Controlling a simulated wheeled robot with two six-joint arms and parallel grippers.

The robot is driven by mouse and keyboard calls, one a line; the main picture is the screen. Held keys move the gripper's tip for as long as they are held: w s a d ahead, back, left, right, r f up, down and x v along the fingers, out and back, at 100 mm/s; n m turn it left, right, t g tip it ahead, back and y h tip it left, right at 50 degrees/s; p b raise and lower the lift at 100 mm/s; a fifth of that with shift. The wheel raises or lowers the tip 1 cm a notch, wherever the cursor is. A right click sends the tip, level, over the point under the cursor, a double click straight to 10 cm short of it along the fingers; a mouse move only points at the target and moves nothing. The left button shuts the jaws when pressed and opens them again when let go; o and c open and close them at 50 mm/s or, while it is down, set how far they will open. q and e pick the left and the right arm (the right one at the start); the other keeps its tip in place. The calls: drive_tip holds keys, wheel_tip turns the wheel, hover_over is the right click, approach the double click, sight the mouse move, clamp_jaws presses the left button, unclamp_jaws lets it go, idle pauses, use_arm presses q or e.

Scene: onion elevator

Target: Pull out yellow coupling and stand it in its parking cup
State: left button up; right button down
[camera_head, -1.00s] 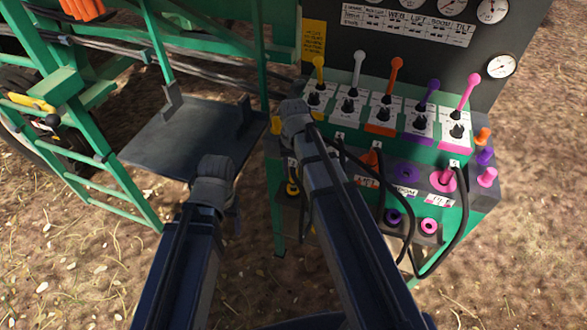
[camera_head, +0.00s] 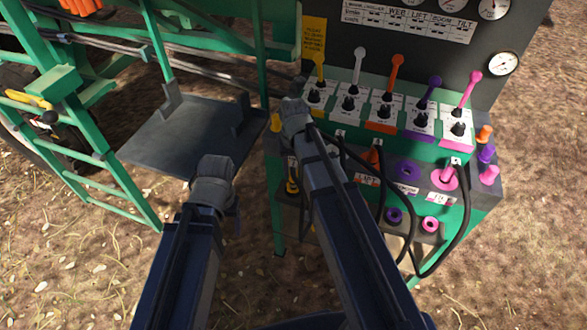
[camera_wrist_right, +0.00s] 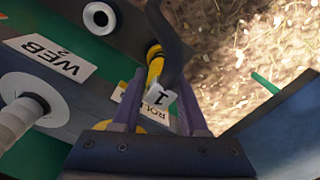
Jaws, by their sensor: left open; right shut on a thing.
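My right gripper (camera_wrist_right: 158,118) is shut on the yellow coupling (camera_wrist_right: 155,68) in the right wrist view. A white tag marked 1 (camera_wrist_right: 160,97) sits between the fingers, and a black hose (camera_wrist_right: 172,35) curves past the coupling. The ROLL label (camera_wrist_right: 130,98) lies behind the fingers; the socket is largely covered. In the head view this gripper (camera_head: 293,112) is at the panel's left end, its fingertips hidden. A small yellow piece (camera_head: 291,187) shows in the lower cup row below it; cup or coupling is unclear. My left gripper (camera_head: 228,200) is open, mostly hidden by its wrist.
A white coupling (camera_wrist_right: 22,120) is beside the WEB label, with a dark open cup (camera_wrist_right: 100,17) near it. Purple (camera_head: 394,215) and pink (camera_head: 430,225) cups stand further right. Coloured levers (camera_head: 396,70) rise above. A grey platform (camera_head: 165,140) lies left.

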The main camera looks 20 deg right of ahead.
sight(294, 164)
drive_tip(key=shift+f+b, duration=1.1)
idle(0.5)
idle(0.4)
drive_tip(key=shift+c, duration=1.8)
unclamp_jaws()
drive_tip(key=shift+o, duration=0.3)
drive_tip(key=o, duration=0.3)
drive_tip(key=shift+r, duration=0.15)
drive_tip(key=shift+r+p, duration=3.4)
drive_tip(key=shift+p, duration=0.15)
drive_tip(key=shift+f, duration=0.15)
